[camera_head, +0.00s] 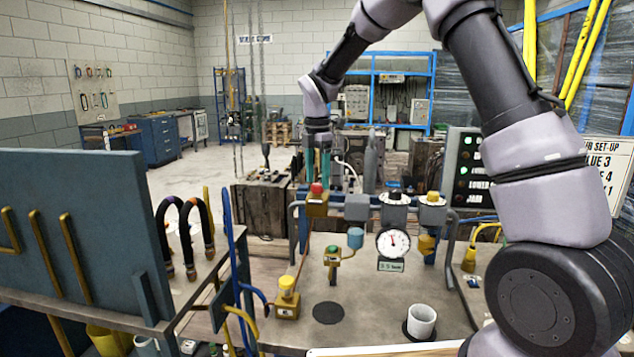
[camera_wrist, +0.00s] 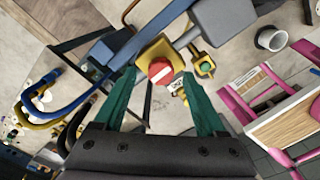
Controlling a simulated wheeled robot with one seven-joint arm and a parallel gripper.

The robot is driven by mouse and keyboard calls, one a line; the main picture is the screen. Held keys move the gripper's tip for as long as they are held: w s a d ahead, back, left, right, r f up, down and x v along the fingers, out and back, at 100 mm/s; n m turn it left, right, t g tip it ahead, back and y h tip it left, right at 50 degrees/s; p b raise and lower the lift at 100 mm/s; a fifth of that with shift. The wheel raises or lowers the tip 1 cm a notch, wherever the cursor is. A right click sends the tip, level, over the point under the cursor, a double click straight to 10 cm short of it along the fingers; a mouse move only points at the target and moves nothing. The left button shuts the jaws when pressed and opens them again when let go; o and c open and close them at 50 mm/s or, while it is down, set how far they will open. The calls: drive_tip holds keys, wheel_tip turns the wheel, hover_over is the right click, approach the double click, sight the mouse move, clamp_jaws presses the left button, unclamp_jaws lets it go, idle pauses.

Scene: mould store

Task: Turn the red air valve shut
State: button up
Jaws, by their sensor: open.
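The red air valve (camera_head: 317,189) is a round red knob on a yellow block, at the left end of the row of fittings on the bench. In the wrist view the red knob (camera_wrist: 161,71) faces me, with a white bar across its face, tilted slightly. My gripper (camera_head: 318,178) points down over it with teal fingers open and nothing held. In the wrist view the fingertips (camera_wrist: 158,80) stand apart to the left and right of the knob. I cannot tell how high they are above it, and no contact shows.
A pressure gauge (camera_head: 393,243), a yellow-capped valve (camera_head: 287,288), a green-button valve (camera_head: 332,256) and a white cup (camera_head: 421,321) stand around the bench. Other knobs (camera_head: 394,198) sit to the right along the pipe. A blue-grey panel (camera_head: 80,235) and hoses (camera_head: 185,235) rise at left.

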drive_tip(key=shift+f, duration=0.9)
clamp_jaws()
